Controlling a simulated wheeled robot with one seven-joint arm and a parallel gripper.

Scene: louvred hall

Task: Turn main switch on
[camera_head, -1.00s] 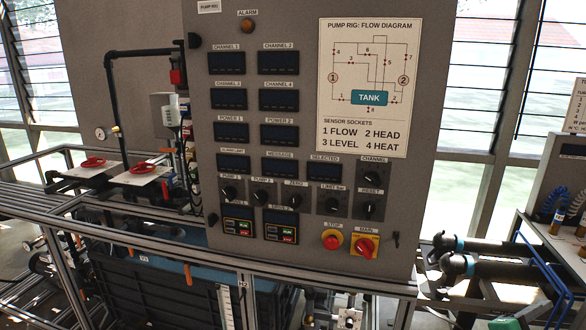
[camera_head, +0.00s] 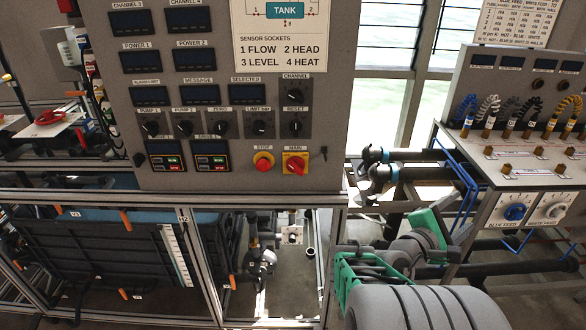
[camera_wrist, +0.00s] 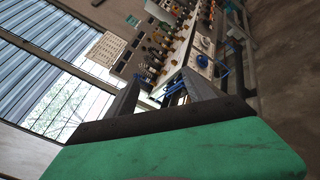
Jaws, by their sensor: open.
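The main switch (camera_head: 295,164) is a red rotary knob on a yellow square plate, under a MAIN label at the lower right of the grey control panel (camera_head: 330,120). Whether its handle points to on or off is too small to tell. My gripper (camera_wrist: 160,92) shows in the wrist view as two dark fingers spread apart, with nothing between them. They point towards the bench with plugs, and the main switch is not in that view. In the head view my arm is at the lower right, below and right of the switch; its fingertips cannot be made out there.
A red STOP button (camera_head: 263,162) sits just left of the switch. Black pipes with blue bands (camera_head: 412,174) jut out right of the panel. A bench with coloured leads (camera_head: 515,165) and a blue dial (camera_head: 515,212) stands at right. A metal frame rail (camera_head: 250,200) runs below the panel.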

